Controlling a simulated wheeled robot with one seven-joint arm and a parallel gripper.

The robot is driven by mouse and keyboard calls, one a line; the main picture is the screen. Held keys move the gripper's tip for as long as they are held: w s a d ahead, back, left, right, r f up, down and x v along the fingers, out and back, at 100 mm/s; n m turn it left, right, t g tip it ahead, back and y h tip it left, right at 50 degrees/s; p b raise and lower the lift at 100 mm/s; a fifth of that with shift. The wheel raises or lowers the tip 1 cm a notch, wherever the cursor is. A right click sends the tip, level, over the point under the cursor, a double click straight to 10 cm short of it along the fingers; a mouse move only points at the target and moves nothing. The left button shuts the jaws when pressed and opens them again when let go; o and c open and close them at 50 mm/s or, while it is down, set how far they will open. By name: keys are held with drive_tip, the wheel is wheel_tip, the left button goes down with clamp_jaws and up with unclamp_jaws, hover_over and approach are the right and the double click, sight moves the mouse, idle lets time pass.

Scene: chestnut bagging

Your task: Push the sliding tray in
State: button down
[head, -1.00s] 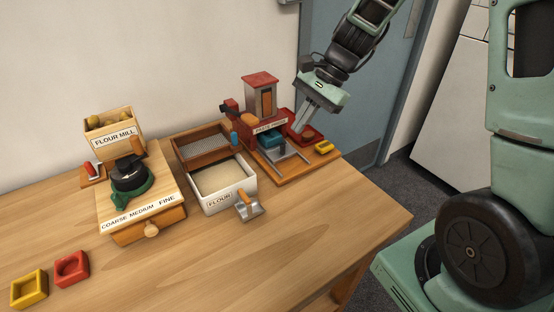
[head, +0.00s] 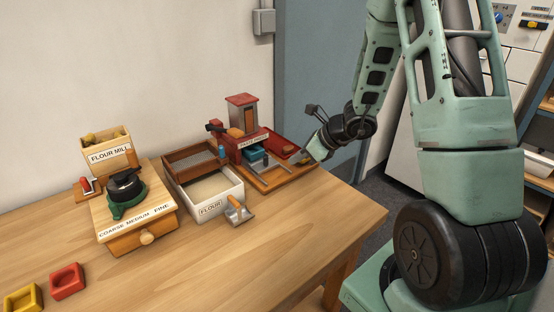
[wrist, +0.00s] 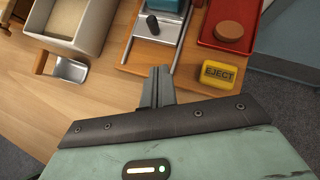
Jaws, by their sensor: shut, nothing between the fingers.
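The red press (head: 250,146) stands at the back right of the table. My gripper (wrist: 159,73) is shut and empty, just in front of the rails' near ends and apart from the knob. In the head view my gripper (head: 303,160) is at the press's right front, its fingertips hard to make out.
A yellow EJECT block (wrist: 217,74) and a red tray (wrist: 231,12) holding a brown disc (wrist: 229,31) lie to the right of the rails. A flour box (head: 211,207) with a scoop (head: 238,212) stands left. The flour mill (head: 134,215) is further left.

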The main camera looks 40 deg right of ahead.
sight(262, 159)
drive_tip(key=shift+w+a+f+p, duration=0.3)
drive_tip(key=shift+w+a, duration=0.2)
drive_tip(key=shift+w, duration=0.4)
drive_tip(key=shift+w+a+f+p, duration=0.2)
drive_tip(key=shift+w+a+f, duration=0.25)
drive_tip(key=shift+w, duration=0.4)
drive_tip(key=shift+w+a+f+p, duration=0.25)
drive_tip(key=shift+w+a, duration=0.3)
drive_tip(key=shift+w, duration=0.35)
drive_tip(key=w, duration=0.3)
drive_tip(key=shift+w, duration=0.1)
drive_tip(key=shift+w+r, duration=0.1)
drive_tip(key=shift+w, duration=0.2)
drive_tip(key=shift+a, duration=0.1)
